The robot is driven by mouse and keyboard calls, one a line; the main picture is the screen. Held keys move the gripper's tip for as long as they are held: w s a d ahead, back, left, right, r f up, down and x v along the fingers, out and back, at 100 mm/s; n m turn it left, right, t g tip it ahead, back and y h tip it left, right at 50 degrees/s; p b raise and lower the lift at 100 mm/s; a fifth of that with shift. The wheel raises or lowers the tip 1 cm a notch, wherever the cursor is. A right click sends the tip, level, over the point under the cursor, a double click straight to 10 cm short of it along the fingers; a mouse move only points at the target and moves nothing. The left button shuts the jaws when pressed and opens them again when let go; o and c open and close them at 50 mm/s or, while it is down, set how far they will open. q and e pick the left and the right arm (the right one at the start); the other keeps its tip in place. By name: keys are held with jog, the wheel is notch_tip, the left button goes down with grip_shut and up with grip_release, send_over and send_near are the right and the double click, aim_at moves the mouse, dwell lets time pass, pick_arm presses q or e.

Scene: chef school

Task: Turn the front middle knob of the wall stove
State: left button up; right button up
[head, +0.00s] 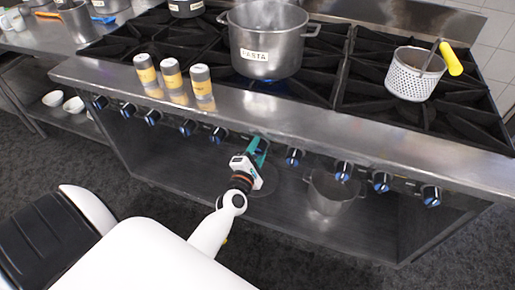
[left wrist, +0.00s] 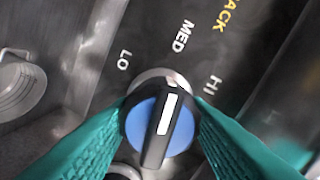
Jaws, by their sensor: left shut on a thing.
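A row of blue and black knobs runs along the front of the steel wall stove (head: 300,125). My left gripper (head: 259,148), with teal fingers, reaches the middle of this row and mostly hides its knob in the head view. In the left wrist view the fingers are shut on the sides of this knob (left wrist: 160,128). Its white mark points up, roughly toward the MED label (left wrist: 184,36); LO is to the left and HI to the right. A yellow label (left wrist: 238,16), cut by the frame edge, ends in "ACK". My right gripper is not in view.
A pot marked PASTA (head: 262,52) stands on the burner grates above. Several yellow-labelled shakers (head: 172,74) stand on the stove's front ledge. A perforated pot (head: 408,78) is at the right. Neighbouring knobs (head: 219,134) (head: 294,157) flank my left gripper.

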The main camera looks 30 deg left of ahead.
pick_arm(q)
jog(key=m+p, duration=0.2)
jog(key=m, duration=0.4)
jog(key=shift+m+p, duration=0.3)
jog(key=m+p, duration=0.1)
jog(key=m, duration=0.2)
jog(key=shift+f+m+p, duration=0.15)
jog(key=shift+m+p, duration=0.45)
jog(key=shift+m, duration=0.6)
jog(key=o, duration=1)
jog(key=shift+c, duration=0.2)
jog(key=b+v, duration=0.1)
jog(key=v, duration=1.1)
